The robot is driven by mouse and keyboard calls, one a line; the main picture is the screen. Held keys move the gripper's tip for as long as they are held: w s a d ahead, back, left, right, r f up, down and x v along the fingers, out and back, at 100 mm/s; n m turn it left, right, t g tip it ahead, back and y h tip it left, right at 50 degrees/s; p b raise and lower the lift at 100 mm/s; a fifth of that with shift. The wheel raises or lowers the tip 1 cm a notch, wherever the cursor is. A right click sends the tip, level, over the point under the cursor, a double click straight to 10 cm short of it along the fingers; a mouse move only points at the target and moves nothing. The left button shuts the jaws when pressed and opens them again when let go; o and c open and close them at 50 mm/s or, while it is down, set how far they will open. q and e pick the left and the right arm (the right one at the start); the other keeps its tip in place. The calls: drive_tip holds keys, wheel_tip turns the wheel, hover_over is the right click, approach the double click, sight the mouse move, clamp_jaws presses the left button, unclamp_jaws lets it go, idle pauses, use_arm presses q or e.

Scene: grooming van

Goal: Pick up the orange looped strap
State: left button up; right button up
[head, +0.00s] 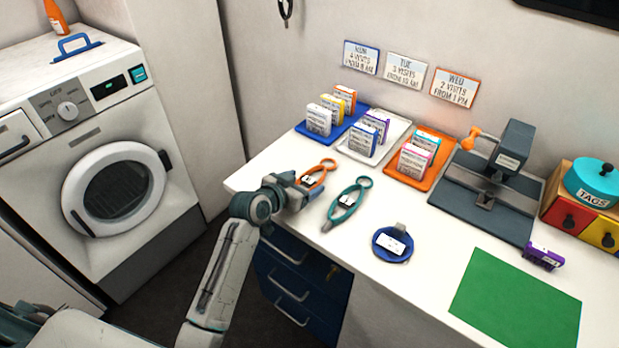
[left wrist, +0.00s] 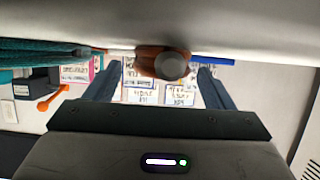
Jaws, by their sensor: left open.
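The orange looped strap (head: 320,168) lies near the left end of the white counter, with a ring at its far end and a white label on it. My left gripper (head: 300,186) is low over the counter at the strap's near end. In the left wrist view, the strap (left wrist: 148,60) shows end-on as an orange-brown shape between the spread fingers of my left gripper (left wrist: 158,78). The gripper is open, and gaps show between the strap and both fingers. The gripper hides the strap's near end in the head view. My right gripper is not in view.
A teal looped strap (head: 345,203) lies just right of the orange one, and a blue round tag (head: 393,246) farther right. Card trays (head: 344,125) stand behind. A grey press (head: 495,180) and green mat (head: 515,303) are at right. A washing machine (head: 112,185) stands left.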

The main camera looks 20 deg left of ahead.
use_arm(q)
drive_tip(key=shift+x, duration=1.05)
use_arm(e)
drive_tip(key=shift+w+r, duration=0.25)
use_arm(q)
drive_tip(key=shift+s, duration=0.1)
drive_tip(key=c, duration=1.1)
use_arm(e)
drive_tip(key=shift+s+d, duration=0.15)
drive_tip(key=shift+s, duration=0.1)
use_arm(q)
drive_tip(key=shift+r, duration=0.1)
